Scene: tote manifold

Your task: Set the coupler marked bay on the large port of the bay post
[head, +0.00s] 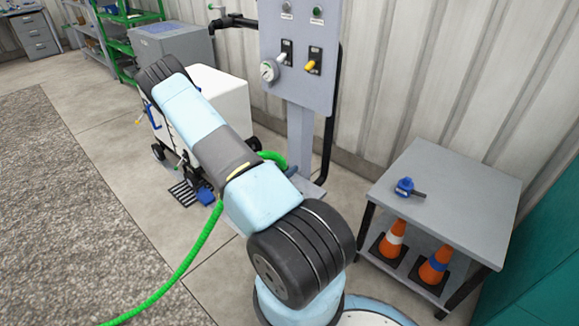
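A small blue coupler (404,186) with a dark handle or tab lies on the grey table (460,200) at the right; any marking on it is too small to read. My arm reaches away to the upper left, well apart from the coupler. My gripper is hidden beyond the arm.
A green hose (190,255) runs from near the post's foot across the floor. A white wheeled cart (225,95) stands behind my arm. Two orange cones (391,240) (434,268) stand on the table's lower shelf. Green shelving (120,40) is far left. Floor at left is open.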

